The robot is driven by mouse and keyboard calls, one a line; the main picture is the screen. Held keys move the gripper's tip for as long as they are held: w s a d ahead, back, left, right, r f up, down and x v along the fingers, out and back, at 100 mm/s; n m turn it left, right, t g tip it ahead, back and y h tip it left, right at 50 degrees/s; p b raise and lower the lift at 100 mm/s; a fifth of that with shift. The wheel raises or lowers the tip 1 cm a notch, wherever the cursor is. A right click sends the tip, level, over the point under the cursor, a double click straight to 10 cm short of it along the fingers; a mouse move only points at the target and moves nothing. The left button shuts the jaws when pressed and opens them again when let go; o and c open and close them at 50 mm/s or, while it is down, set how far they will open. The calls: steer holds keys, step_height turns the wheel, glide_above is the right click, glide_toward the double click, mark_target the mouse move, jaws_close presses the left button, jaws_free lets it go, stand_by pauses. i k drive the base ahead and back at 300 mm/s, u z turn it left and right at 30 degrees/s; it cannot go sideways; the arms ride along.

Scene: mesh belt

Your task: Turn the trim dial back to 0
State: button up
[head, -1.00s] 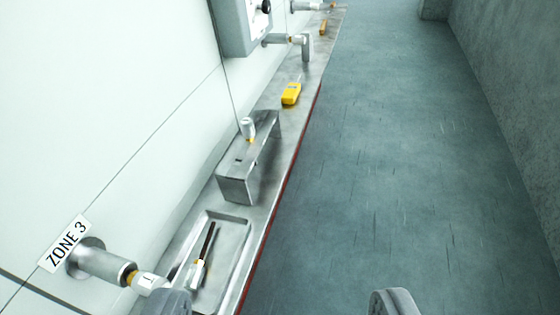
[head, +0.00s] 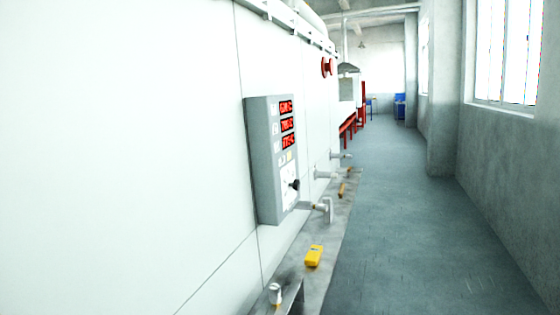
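A grey control box (head: 270,165) is fixed to the white wall left of centre in the head view. It has red digital displays (head: 287,125) on its face. Below them is a white dial plate with a black knob (head: 294,185), which I take for the trim dial. It is seen at a steep angle and too small to read its setting. My gripper is out of the frame now, so its state and its distance from the dial do not show.
A metal ledge (head: 296,255) runs along the wall below the box, with a yellow device (head: 314,256) and a white-capped fitting (head: 274,293). Pipe stubs (head: 322,207) stick out from the wall. The grey floor (head: 400,230) to the right is clear.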

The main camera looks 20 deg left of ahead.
mark_target(296, 183)
steer(key=z, duration=0.35)
steer(key=i, duration=2.4)
steer(key=u, duration=0.45)
